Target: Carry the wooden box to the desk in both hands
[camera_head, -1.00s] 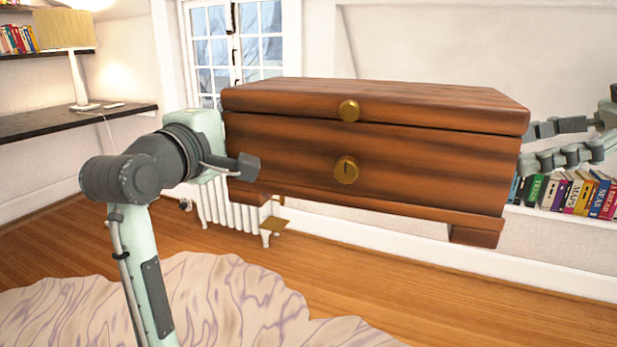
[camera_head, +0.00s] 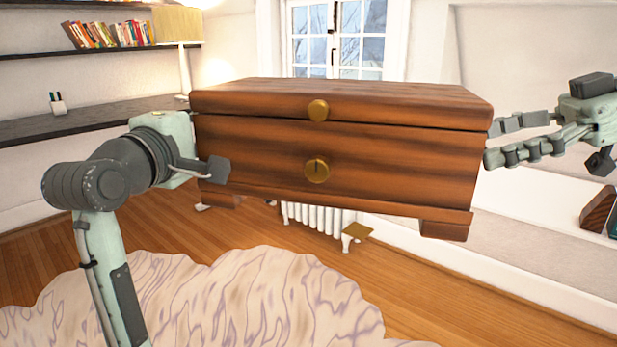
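The wooden box (camera_head: 330,150), brown with a closed lid and two brass knobs, is held level in the air between my two arms. My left gripper (camera_head: 207,169) is at the box's left end; one dark finger shows against the front face and the rest is hidden. My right gripper (camera_head: 490,143) reaches the box's right end with its two fingers spread apart, their tips at that side; exact contact is unclear. The desk (camera_head: 75,122), a dark wall-mounted top, is at the far left, beyond the box and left arm.
A lamp (camera_head: 178,30) and a pen holder (camera_head: 58,104) stand on the desk. A bookshelf (camera_head: 115,48) is above it. A radiator (camera_head: 318,216) is under the window. A pale patterned rug (camera_head: 220,300) lies on the wood floor. Books (camera_head: 600,210) show at the right edge.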

